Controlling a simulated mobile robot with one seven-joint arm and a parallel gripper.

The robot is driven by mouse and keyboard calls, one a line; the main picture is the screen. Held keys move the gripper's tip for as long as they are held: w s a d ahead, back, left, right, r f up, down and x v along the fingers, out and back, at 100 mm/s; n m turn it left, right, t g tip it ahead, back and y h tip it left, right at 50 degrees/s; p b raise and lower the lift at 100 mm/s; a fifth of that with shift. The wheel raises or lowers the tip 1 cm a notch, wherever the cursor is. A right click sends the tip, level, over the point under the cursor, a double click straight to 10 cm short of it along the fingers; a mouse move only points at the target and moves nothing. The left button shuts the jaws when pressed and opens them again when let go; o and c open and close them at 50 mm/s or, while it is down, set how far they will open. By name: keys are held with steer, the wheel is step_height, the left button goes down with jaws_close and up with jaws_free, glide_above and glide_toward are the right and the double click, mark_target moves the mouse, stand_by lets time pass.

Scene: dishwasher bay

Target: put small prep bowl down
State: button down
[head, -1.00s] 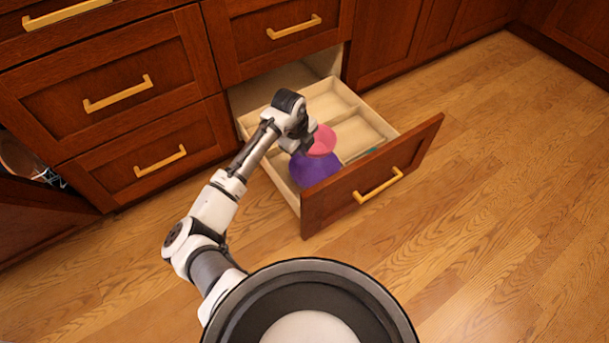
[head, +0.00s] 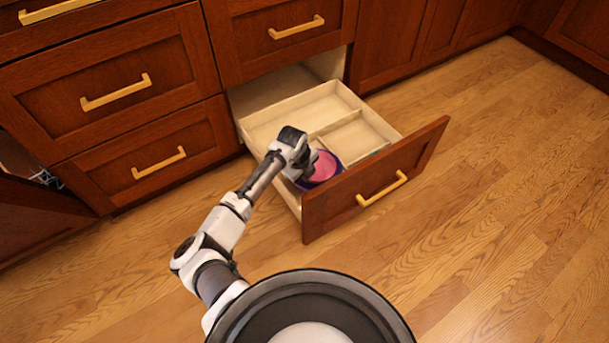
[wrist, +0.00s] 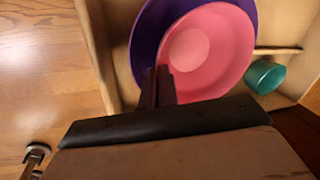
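The small prep bowl (head: 325,166) is pink and sits low in the open drawer, inside or just over a larger purple bowl (head: 327,178). In the wrist view the pink bowl (wrist: 213,55) lies within the purple bowl's (wrist: 144,40) outline, off to one side. Whether the two touch cannot be told. My gripper (wrist: 157,88) has its two dark fingers close together at the pink bowl's near rim, one on each side of it. In the head view my gripper (head: 308,172) reaches down into the drawer, with its fingertips mostly hidden.
The open drawer (head: 375,187) has light wooden dividers, with empty compartments behind the bowls. A teal cup (wrist: 265,76) lies in the drawer beside the bowls. The drawer front with its brass handle (head: 382,188) stands close to my gripper. Wooden floor is clear to the right.

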steer(key=shift+f, duration=0.1)
steer(key=shift+f, duration=0.5)
steer(key=c, duration=1.7)
jaws_free()
steer(key=p+v, duration=0.3)
steer(key=v, duration=1)
steer(key=shift+w+r, duration=0.1)
